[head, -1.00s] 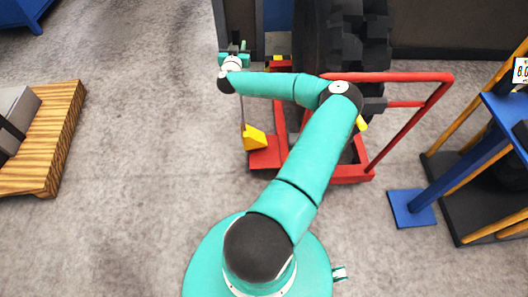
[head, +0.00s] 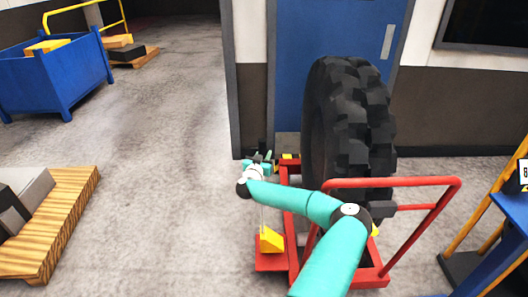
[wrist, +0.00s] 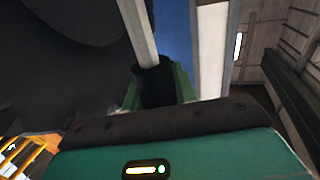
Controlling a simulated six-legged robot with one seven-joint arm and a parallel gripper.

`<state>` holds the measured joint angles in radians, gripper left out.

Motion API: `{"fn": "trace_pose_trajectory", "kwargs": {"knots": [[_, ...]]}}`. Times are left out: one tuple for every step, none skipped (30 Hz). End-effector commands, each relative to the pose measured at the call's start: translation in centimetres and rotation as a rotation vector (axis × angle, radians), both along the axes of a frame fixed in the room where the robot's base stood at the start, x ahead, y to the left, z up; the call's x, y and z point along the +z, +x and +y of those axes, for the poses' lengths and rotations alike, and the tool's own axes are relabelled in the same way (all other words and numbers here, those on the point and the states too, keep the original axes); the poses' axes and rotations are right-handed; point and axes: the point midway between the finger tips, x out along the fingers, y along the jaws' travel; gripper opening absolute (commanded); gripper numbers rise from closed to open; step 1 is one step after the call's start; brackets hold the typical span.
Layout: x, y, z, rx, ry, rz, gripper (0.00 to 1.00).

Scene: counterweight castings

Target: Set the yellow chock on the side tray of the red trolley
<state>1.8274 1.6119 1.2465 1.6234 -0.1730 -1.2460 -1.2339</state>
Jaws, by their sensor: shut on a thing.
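The yellow chock (head: 271,240) is a wedge with a thin pale handle (head: 263,218) rising from it. It is over the flat red side tray (head: 270,263) at the left of the red trolley (head: 385,183). It looks to be at the tray's surface, but I cannot tell whether it rests there or hangs just above. My gripper (head: 262,158) is above the chock, shut on the upper end of its handle; the arm hides part of the grip. In the wrist view a pale bar (wrist: 136,32) runs into the dark grip between green finger sides (wrist: 155,90).
A large black tyre (head: 345,130) stands on the trolley, close right of my gripper. A blue door (head: 290,75) is behind. A wooden pallet (head: 60,230) and blue bin (head: 55,80) are left, a blue stand (head: 510,205) right. Floor left of the trolley is clear.

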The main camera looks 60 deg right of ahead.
Motion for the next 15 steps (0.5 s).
{"fn": "trace_pose_trajectory", "kwargs": {"knots": [[0.0, 0.0, -0.1, -0.001, -0.005, -0.002, 0.05], [-0.1, 0.0, -0.1, -0.001, -0.006, -0.002, 0.05], [-0.2, 0.0, -0.1, -0.001, -0.006, -0.002, 0.05], [-0.4, 0.0, -0.1, -0.001, -0.006, -0.002, 0.05], [-0.7, 0.0, -0.1, -0.001, -0.005, -0.003, 0.05], [-1.0, 0.0, -0.1, -0.002, -0.004, -0.003, 0.05], [-1.4, 0.0, -0.1, -0.002, -0.004, -0.003, 0.05], [-1.8, 0.0, -0.1, -0.002, -0.003, -0.002, 0.05], [-2.3, 0.0, -0.1, -0.002, -0.003, -0.003, 0.05], [-2.7, 0.0, -0.1, -0.002, -0.003, -0.003, 0.05], [-3.1, 0.0, -0.1, -0.002, -0.003, -0.003, 0.05], [-3.5, 0.0, -0.1, -0.002, -0.003, -0.003, 0.05], [-3.8, 0.0, -0.1, -0.002, -0.004, -0.003, 0.05], [-3.9, 0.0, -0.1, -0.002, -0.005, -0.002, 0.05], [-4.1, 0.0, -0.1, -0.001, -0.005, -0.002, 0.05]]}}
